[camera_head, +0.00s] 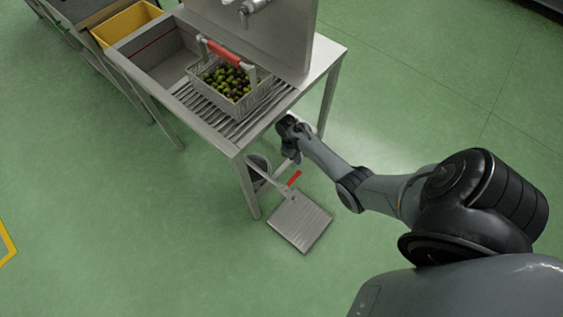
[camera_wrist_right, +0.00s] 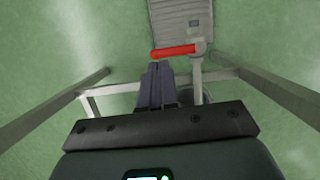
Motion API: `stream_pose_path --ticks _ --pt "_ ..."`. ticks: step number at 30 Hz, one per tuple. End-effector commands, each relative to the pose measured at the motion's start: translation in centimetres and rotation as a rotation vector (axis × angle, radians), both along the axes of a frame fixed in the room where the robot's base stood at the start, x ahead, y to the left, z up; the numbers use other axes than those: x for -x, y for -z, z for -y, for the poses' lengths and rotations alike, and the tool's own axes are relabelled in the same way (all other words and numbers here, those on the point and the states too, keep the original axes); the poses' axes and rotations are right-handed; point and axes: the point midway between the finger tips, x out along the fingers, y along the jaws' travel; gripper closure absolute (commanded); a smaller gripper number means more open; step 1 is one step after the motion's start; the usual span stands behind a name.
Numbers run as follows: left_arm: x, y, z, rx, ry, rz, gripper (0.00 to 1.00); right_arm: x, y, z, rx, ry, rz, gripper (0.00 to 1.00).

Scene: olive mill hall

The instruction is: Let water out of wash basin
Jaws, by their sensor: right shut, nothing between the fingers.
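The wash basin (camera_head: 160,52) is a steel sink in the left part of a steel stand. A red lever (camera_head: 294,179) sits on a grey pipe below the stand's front right; in the right wrist view the red lever (camera_wrist_right: 173,51) lies crosswise, with the pipe (camera_wrist_right: 196,78) at its right end. My right gripper (camera_head: 288,128) is by the stand's right end, above the lever. In the wrist view my right gripper (camera_wrist_right: 157,68) is shut and empty, its fingertips close to the lever's left part; whether they touch is unclear. My left gripper is not in view.
A basket (camera_head: 238,108) of olives with a red-gripped handle stands on the slatted drainboard (camera_head: 190,97). A square metal floor plate (camera_head: 300,223) lies below the pipe. A stand leg (camera_head: 248,188) is left of it. A yellow crate (camera_head: 128,22) is far left. Open green floor surrounds.

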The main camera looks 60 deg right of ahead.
Motion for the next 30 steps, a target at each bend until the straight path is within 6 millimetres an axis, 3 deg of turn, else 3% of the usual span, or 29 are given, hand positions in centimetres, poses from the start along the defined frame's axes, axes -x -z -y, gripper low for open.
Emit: stream_pose_path --ticks 1,3,11,17,30 --pt "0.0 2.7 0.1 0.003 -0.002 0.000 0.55 -1.6 1.7 0.3 0.000 0.008 0.026 1.00" --pt "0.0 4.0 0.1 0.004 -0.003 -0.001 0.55 -3.4 1.9 0.6 0.001 0.013 0.057 1.00" --pt "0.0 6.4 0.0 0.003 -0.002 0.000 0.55 -6.8 2.0 0.7 0.004 0.014 0.115 1.00" --pt "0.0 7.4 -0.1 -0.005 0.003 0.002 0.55 -6.9 3.3 0.7 0.003 0.014 0.121 1.00" --pt "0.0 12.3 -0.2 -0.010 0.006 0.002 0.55 -5.6 11.2 0.5 0.004 0.013 0.119 1.00"
